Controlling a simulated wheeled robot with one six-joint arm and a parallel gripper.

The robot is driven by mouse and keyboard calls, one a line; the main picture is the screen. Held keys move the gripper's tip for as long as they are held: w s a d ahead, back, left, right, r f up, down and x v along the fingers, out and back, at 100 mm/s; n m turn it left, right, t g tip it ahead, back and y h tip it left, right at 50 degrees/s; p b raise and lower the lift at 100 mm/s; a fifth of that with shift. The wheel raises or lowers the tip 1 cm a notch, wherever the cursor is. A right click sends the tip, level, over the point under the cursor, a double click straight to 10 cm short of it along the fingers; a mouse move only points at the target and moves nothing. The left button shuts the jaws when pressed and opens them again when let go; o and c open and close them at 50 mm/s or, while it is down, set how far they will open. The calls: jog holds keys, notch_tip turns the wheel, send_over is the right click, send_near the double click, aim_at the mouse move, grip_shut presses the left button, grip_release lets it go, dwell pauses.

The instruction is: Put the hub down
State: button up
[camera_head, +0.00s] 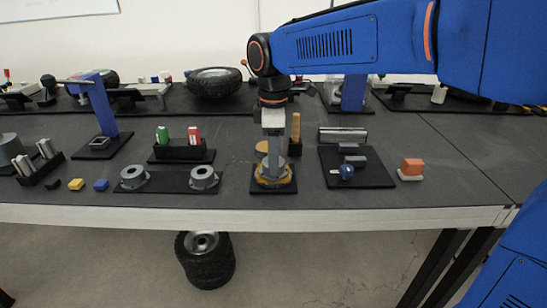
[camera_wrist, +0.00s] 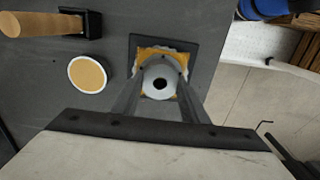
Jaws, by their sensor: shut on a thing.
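My gripper (camera_head: 272,168) points straight down and is shut on the hub, a round grey part with a dark centre hole (camera_wrist: 160,84). In the wrist view the hub sits between the two fingers, over a yellow-orange block (camera_wrist: 151,53) on a small black square mat (camera_wrist: 134,43). In the head view this block also shows (camera_head: 272,183) near the table's front edge, and the fingers largely hide the hub. I cannot tell whether the hub touches the block.
A wooden-topped disc (camera_wrist: 87,74) and a wooden handle in a black stand (camera_wrist: 45,24) are close by. Two grey flanged parts (camera_head: 133,178) lie on a black mat to the left. A black tray with metal blocks (camera_head: 352,150) is to the right.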

jog(key=shift+f, duration=0.1)
jog(key=o, duration=1.3)
notch_tip(320, 180, up, 12)
jog(key=shift+r, duration=0.15)
jog(key=s+d+f+m+t, duration=0.1)
jog(key=s+d+f+m, duration=0.5)
jog(key=d, duration=0.3)
jog(key=s+d+f+m+t, duration=0.2)
jog(key=s+d+f+m, duration=0.3)
jog(key=s+d+f, duration=0.2)
jog(key=s+d+f+m+t, duration=0.1)
jog(key=s+d+f+m, duration=0.5)
jog(key=d, duration=0.5)
jog(key=shift+s+f+m+t, duration=0.3)
jog(key=shift+s+f+t, duration=0.1)
jog(key=shift+s+f, duration=0.55)
jog(key=shift+w, duration=0.1)
